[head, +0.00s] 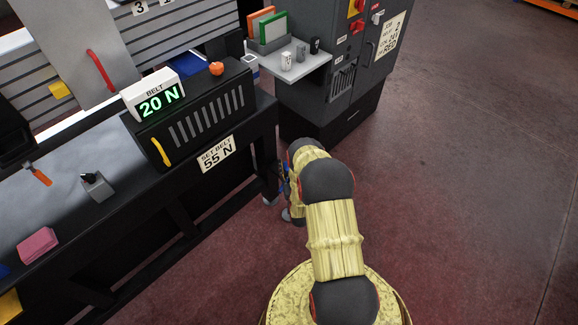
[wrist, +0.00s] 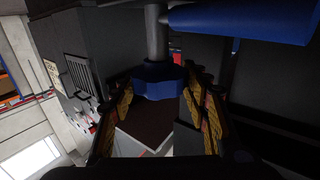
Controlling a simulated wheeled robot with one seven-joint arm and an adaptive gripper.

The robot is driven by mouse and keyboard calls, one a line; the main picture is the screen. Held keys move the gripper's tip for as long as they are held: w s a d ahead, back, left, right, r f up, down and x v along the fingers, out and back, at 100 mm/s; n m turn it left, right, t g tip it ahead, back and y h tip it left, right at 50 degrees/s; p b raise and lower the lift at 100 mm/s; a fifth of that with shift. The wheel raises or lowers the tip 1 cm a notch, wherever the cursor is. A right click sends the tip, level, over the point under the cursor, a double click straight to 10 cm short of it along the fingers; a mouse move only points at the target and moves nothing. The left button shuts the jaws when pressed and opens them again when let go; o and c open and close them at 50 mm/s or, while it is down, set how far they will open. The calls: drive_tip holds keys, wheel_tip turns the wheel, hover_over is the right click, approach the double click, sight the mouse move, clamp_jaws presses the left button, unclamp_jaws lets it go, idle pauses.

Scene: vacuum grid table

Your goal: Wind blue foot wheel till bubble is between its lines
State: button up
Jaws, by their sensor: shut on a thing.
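The blue foot wheel (wrist: 157,83) shows near the middle of the wrist view, on a grey post (wrist: 157,35) that runs through it. My gripper (wrist: 158,92) is shut on the wheel, with one finger on each side of it. In the head view my arm reaches down beside the right end of the black table (head: 262,115), and my gripper is mostly hidden there behind my arm. The bubble and its lines do not show in either view.
A thick blue bar (wrist: 240,22) crosses above right of the wheel in the wrist view. A dark grey cabinet (head: 350,80) with a shelf (head: 290,65) stands behind the table end. A belt display (head: 155,97) reads 20 N. The floor at right (head: 470,180) is clear.

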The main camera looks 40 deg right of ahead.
drive_tip(key=shift+m+g+h+b, duration=0.75)
drive_tip(key=shift+m+g+h, duration=1.3)
drive_tip(key=shift+h, duration=0.25)
drive_tip(key=o, duration=1.2)
drive_tip(key=shift+c, duration=0.2)
drive_tip(key=v, duration=1.2)
drive_tip(key=shift+w, duration=0.15)
